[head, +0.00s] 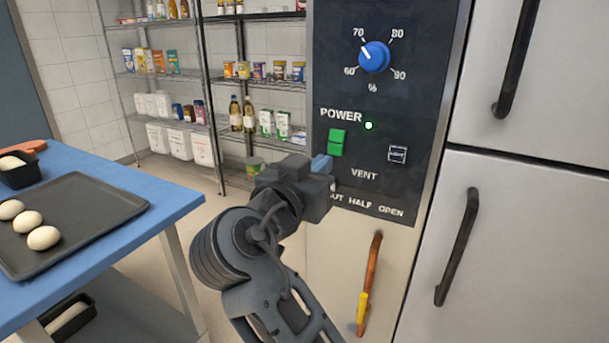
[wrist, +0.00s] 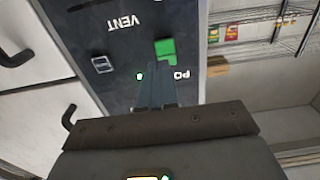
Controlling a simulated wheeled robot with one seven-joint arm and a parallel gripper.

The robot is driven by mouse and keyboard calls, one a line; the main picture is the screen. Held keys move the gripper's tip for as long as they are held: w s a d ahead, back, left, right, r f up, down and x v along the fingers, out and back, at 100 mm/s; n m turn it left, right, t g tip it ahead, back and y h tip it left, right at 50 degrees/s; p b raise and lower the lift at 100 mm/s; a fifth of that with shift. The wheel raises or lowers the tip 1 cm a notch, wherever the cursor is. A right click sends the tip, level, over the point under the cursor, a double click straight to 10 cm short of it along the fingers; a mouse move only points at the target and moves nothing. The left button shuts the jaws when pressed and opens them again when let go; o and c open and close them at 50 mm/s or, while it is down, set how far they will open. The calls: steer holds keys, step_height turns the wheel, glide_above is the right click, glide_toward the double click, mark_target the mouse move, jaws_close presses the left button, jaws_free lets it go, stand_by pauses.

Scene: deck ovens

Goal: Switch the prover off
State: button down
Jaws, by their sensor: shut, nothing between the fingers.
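The prover's dark control panel (head: 345,95) stands in the middle right of the head view. Its green power switch (head: 337,142) sits below the word POWER, and a small round lamp (head: 368,126) beside it glows green. My gripper (head: 321,164) is shut and empty, with its blue fingertips just below and left of the switch in that view. In the wrist view the panel appears upside down, and my shut fingers (wrist: 157,82) reach close to the green switch (wrist: 165,48). I cannot tell whether they touch it.
VENT markings lie below. A blue table (head: 170,200) with a dough tray (head: 100,205) is at left. Shelves (head: 205,75) stand behind; steel doors (head: 510,230) are at right.

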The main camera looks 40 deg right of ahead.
mark_target(339, 150)
steer(key=shift+p+x, duration=0.4)
steer(key=shift+x, duration=2.25)
